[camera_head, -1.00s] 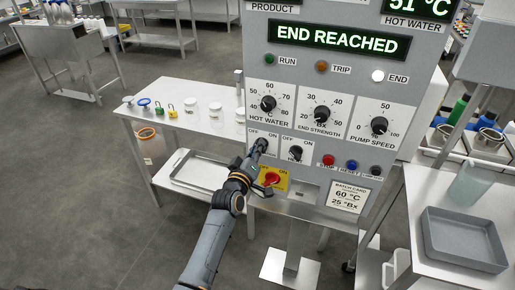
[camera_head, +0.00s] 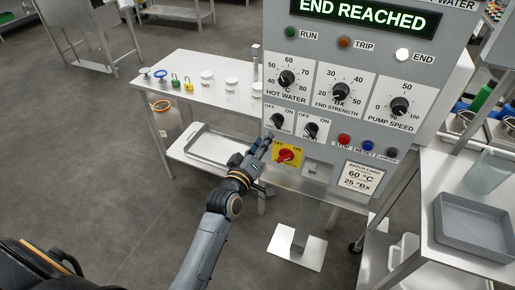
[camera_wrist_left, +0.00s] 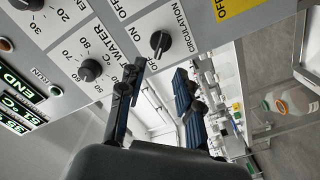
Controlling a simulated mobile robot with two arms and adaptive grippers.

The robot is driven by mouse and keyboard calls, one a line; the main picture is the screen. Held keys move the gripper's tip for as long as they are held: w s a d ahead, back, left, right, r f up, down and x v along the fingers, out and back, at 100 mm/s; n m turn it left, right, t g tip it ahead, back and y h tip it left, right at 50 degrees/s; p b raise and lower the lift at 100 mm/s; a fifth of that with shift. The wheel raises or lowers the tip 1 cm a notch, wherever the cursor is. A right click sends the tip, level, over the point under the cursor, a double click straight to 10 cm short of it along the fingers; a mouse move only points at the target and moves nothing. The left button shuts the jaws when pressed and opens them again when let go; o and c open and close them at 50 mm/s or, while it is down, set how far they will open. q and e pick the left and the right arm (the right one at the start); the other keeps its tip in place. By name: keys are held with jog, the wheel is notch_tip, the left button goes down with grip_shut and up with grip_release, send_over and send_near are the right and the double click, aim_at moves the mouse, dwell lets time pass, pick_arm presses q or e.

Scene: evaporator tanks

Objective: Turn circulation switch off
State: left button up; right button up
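The circulation switch (camera_head: 277,121) is a black knob on a white plate marked OFF and ON, low on the left of the grey panel. It also shows in the left wrist view (camera_wrist_left: 160,42), with its CIRCULATION label beside it. My left gripper (camera_head: 266,143) is just below and left of the knob, in front of the panel. In the left wrist view its two dark fingers (camera_wrist_left: 158,95) are apart with nothing between them, and the knob is beyond them, not touched. My right gripper is not in view.
A similar black knob (camera_head: 310,130) is right of the switch. A red rotary switch (camera_head: 289,155) on a yellow plate is close below, near my left gripper. The hot water dial (camera_head: 286,78) is above. A white table (camera_head: 200,105) with jars and locks stands left.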

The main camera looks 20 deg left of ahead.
pick_arm(q)
jog(key=shift+s, duration=1.6)
jog(key=shift+a, duration=0.1)
jog(key=s+d+f+m+g+b, duration=0.1)
jog(key=s+f+m+g, duration=0.15)
jog(key=f, duration=1.05)
jog(key=s+d+f+m+g, duration=0.1)
jog(key=s+d+f+g, duration=0.15)
jog(key=f, duration=0.95)
jog(key=s+f+m+g+b, duration=0.1)
jog(key=s+f+g, duration=0.1)
jog(key=s+f, duration=0.5)
jog(key=s+f+m+g, duration=0.25)
jog(key=s+f, duration=0.25)
jog(key=f, duration=0.4)
jog(key=s+a+f+m+g, duration=0.1)
jog(key=s+f, duration=0.4)
jog(key=s, duration=0.5)
jog(key=s+a+f+m+g+b, duration=0.1)
jog(key=s+a+f+g, duration=0.2)
jog(key=s+f, duration=0.3)
jog(key=s+a+f+m+g, duration=0.2)
jog(key=s+f, duration=0.4)
jog(key=s, duration=0.9)
jog(key=shift+g+y+b, duration=0.3)
jog(key=shift+g, duration=0.45)
jog(key=shift+s+a+f, duration=0.1)
